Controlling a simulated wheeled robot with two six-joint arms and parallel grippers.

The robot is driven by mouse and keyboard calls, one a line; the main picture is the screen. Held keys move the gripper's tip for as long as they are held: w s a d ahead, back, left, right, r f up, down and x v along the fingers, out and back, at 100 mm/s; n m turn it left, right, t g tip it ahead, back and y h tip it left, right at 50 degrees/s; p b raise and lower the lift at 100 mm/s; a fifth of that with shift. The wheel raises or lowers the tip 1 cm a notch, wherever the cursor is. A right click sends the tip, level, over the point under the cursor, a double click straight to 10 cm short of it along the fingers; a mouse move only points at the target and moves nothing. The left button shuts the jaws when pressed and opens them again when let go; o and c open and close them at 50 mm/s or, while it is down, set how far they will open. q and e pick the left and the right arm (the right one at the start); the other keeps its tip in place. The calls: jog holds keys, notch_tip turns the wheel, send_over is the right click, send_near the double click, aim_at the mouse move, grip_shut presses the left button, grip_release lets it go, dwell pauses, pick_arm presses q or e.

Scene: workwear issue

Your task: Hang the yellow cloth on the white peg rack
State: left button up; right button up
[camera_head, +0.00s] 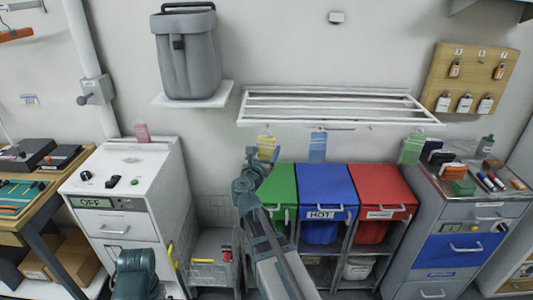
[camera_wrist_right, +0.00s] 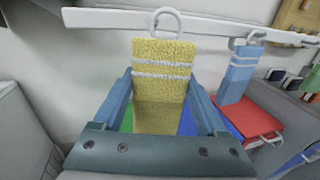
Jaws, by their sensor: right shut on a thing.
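The yellow cloth (camera_wrist_right: 163,65) has two white stripes and a white loop (camera_wrist_right: 168,14) at its top. It is upright between the fingers of my right gripper (camera_wrist_right: 159,88), which is shut on it. It also shows in the head view (camera_head: 267,146), just under the left part of the white peg rack (camera_head: 365,122). The rack's rail also crosses the wrist view (camera_wrist_right: 105,20); the loop overlaps it there. I cannot tell whether the loop is around a peg. The right gripper also shows in the head view (camera_head: 254,160).
A blue cloth (camera_head: 318,145) hangs on the rack, and a green cloth (camera_head: 412,149) is at its right end. A white slatted shelf (camera_head: 335,92) is above. Green (camera_head: 281,187), blue (camera_head: 325,185) and red (camera_head: 380,186) bins stand below. A pink cloth (camera_head: 142,132) is far left.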

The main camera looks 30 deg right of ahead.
jog(key=shift+w+d+f+b, duration=0.15)
jog(key=shift+w+d, duration=0.35)
jog(key=shift+w, duration=0.3)
jog(key=shift+w+d+f+b, duration=0.15)
jog(key=shift+w+d, duration=0.3)
jog(key=shift+w, duration=0.35)
jog(key=shift+w+d+f+b, duration=0.15)
jog(key=shift+w+d, duration=0.35)
jog(key=shift+w, duration=0.3)
jog(key=o, duration=1.1)
jog(key=v, duration=1.4)
jog(key=shift+d, duration=0.15)
jog(key=x, duration=1.3)
jog(key=shift+w+d, duration=0.2)
jog(key=shift+w, duration=0.1)
